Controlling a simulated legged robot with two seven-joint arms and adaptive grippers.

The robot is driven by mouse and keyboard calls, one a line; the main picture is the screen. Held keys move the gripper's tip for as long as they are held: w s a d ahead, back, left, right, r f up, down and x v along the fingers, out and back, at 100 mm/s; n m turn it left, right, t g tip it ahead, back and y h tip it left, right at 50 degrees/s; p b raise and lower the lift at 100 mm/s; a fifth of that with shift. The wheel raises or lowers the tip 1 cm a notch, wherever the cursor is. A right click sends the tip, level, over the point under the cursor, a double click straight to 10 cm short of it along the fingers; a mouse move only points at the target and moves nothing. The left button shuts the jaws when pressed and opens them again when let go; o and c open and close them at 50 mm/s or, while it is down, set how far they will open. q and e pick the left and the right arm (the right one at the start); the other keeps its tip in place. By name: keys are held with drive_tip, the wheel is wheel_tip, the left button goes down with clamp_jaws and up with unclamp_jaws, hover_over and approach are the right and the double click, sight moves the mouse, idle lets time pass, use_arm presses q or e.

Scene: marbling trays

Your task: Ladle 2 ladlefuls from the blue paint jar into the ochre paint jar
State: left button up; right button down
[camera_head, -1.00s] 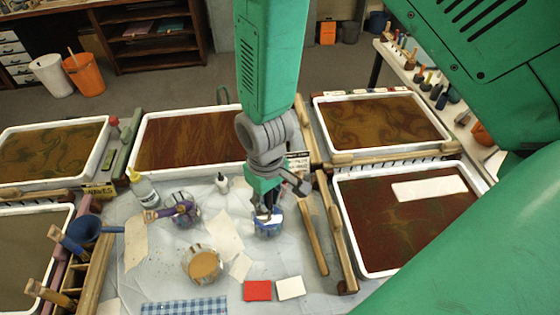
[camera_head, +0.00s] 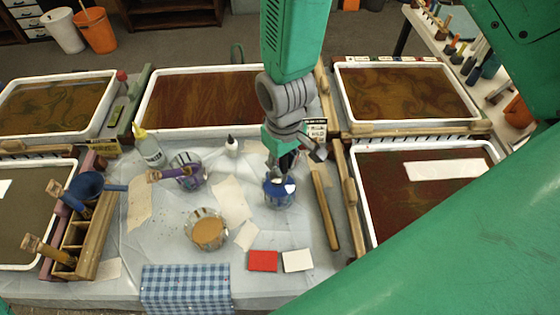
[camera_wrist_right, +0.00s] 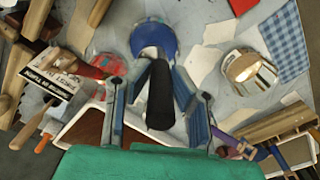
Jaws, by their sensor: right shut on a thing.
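The blue paint jar (camera_head: 279,194) stands upright on the sheet-covered table, right of the ochre paint jar (camera_head: 208,232). My right gripper (camera_head: 283,168) is directly above the blue jar. In the right wrist view its fingers (camera_wrist_right: 158,100) are shut on the ladle's black handle (camera_wrist_right: 160,95), which points toward the blue jar (camera_wrist_right: 152,36). The ladle's bowl is hidden, so I cannot tell how deep it sits. The ochre jar is open, with tan paint showing, and also appears in the right wrist view (camera_wrist_right: 248,70). My left gripper is out of view.
A red card (camera_head: 263,261) and a white card (camera_head: 297,261) lie in front. A wooden rod (camera_head: 325,208) lies to the right. Marbling trays surround the table.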

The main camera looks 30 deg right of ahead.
sight(283, 179)
drive_tip(key=shift+d+f+b, duration=0.1)
drive_tip(key=shift+f+b, duration=0.3)
drive_tip(key=shift+f, duration=0.5)
drive_tip(key=f+b, duration=0.1)
drive_tip(key=f, duration=0.2)
drive_tip(key=f+b, duration=0.1)
drive_tip(key=shift+a+f+b, duration=0.2)
drive_tip(key=shift+a+b, duration=0.05)
drive_tip(key=shift+b, duration=0.05)
drive_tip(key=shift+d, duration=0.1)
drive_tip(key=shift+a, duration=0.2)
drive_tip(key=shift+d, duration=0.15)
drive_tip(key=shift+r, duration=0.15)
